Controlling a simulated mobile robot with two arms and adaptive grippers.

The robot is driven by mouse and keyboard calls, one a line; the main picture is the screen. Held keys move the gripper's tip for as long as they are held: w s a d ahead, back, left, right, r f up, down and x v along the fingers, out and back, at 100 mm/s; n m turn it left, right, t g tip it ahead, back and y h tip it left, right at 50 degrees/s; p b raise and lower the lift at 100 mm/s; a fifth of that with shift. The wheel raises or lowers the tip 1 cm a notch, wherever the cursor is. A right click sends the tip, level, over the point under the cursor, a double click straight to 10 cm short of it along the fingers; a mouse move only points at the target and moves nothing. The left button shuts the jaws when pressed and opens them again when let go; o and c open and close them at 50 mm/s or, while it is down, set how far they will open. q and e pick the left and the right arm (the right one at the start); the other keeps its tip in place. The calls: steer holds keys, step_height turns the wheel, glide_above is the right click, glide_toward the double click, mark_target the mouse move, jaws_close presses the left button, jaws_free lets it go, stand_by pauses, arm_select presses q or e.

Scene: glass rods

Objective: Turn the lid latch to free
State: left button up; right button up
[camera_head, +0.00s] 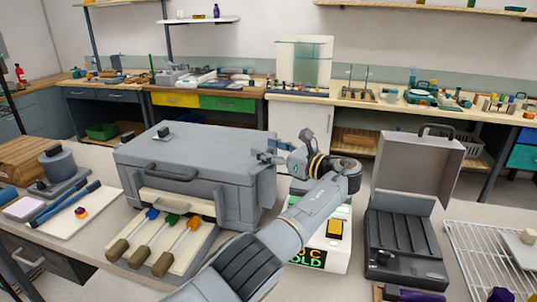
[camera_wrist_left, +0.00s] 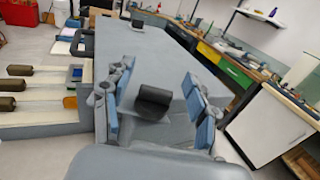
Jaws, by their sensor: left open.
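A large grey box (camera_head: 230,195) stands on the bench with its grey lid (camera_head: 215,143) closed and a dark handle (camera_head: 170,172) on its front. One small dark latch (camera_head: 164,132) sits on the left part of the lid; it also shows in the left wrist view (camera_wrist_left: 137,23). A second dark latch (camera_wrist_left: 154,100) at the near end of the lid lies between the blue-padded fingers of my left gripper (camera_wrist_left: 155,108). The fingers are open on both sides of it, and contact is not clear. In the head view my left gripper (camera_head: 268,152) is at the lid's right end, covering this latch.
Tools with wooden handles (camera_head: 160,262) lie on a board before the box. A white device with a yellow button (camera_head: 335,229) stands under my arm. An open dark case (camera_head: 405,240) and a wire rack (camera_head: 490,262) are at the right.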

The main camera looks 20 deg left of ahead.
mark_target(269, 151)
arm_select(q)
step_height(269, 151, up, 8)
steer(key=shift+r, duration=0.25)
